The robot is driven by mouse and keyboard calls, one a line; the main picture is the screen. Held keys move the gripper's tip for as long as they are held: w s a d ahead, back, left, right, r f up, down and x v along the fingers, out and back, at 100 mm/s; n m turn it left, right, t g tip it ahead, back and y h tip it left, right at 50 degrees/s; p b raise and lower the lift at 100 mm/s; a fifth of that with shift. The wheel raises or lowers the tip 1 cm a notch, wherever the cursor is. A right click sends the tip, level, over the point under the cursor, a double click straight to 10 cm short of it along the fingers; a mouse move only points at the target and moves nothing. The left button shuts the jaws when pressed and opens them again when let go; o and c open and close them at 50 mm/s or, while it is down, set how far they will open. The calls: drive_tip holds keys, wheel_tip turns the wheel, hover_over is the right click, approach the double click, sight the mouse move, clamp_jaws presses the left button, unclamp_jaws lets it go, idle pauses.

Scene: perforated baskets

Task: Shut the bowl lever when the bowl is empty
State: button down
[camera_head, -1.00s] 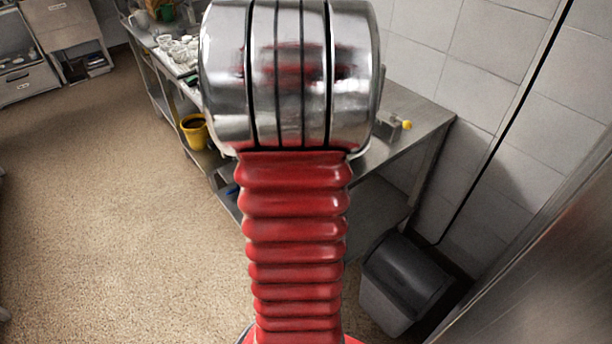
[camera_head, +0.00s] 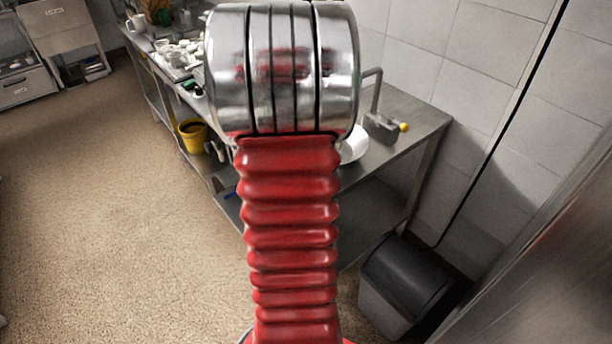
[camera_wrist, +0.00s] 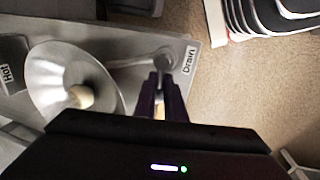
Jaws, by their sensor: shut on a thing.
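The bowl (camera_wrist: 45,75) is a pale, wide round dish at the left of the wrist view, with a beige round thing (camera_wrist: 80,97) in its middle; I cannot tell if this is contents or a fitting. A white edge of the bowl (camera_head: 354,146) also shows beside my arm in the head view. The grey bowl lever (camera_wrist: 134,63) runs from the bowl to a round end by a "Drain" label (camera_wrist: 189,60). My gripper (camera_wrist: 164,80) has its dark fingers at that end, shut on the lever. The head view hides the gripper behind my arm.
A grey box with a pipe and yellow knob (camera_head: 404,127) stands on the steel table (camera_head: 415,108). A "Hot" label (camera_wrist: 6,74) marks a box left of the bowl. Floor at left is clear.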

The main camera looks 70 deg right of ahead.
drive_tip(key=shift+w+d, duration=0.15)
drive_tip(key=shift+w, duration=0.1)
drive_tip(key=c, duration=1.9)
unclamp_jaws()
drive_tip(key=shift+c, duration=0.2)
drive_tip(key=shift+o, duration=0.7)
drive_tip(key=shift+s, duration=0.1)
drive_tip(key=shift+r, duration=0.15)
wheel_tip(320, 180, up, 13)
drive_tip(key=w+a, duration=0.1)
drive_tip(key=a, duration=0.1)
drive_tip(key=shift+a, duration=0.2)
drive_tip(key=shift+w+r, duration=0.1)
